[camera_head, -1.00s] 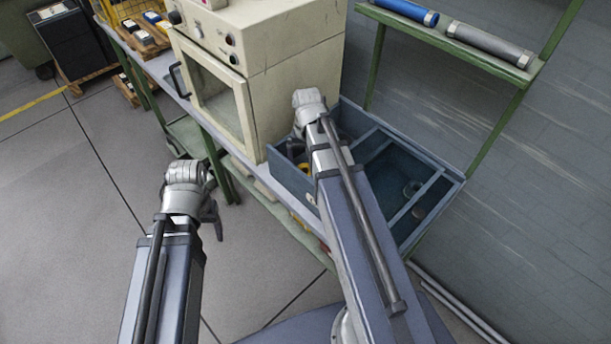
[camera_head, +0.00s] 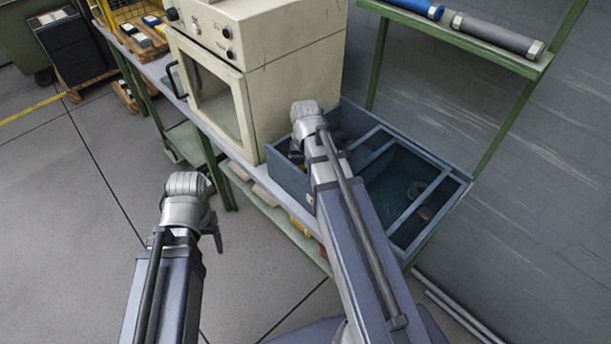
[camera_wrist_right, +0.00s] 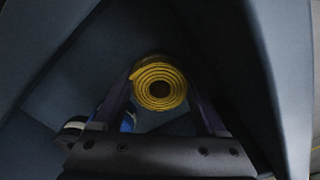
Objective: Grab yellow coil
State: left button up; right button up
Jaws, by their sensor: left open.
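The yellow coil (camera_wrist_right: 159,84), a rolled spiral seen end-on, shows in the right wrist view inside a dark blue compartment. My right gripper (camera_wrist_right: 160,92) has one finger on each side of it, close to its sides; whether they press on it is unclear. In the head view my right arm reaches down into the blue divided bin (camera_head: 425,155), and its wrist hides the coil and the fingers. My left gripper (camera_head: 214,228) hangs open and empty over the floor, left of the bench.
A cream oven (camera_head: 285,85) stands beside the bin on the bench. A blue and white item (camera_wrist_right: 128,122) lies near the left finger. A green shelf (camera_head: 455,38) with a blue roll (camera_head: 412,8) and a grey roll (camera_head: 497,36) is above.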

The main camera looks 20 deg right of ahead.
jog(key=c, duration=0.9)
jog(key=shift+o, duration=0.2)
notch_tip(320, 180, up, 10)
jog(key=p, duration=1)
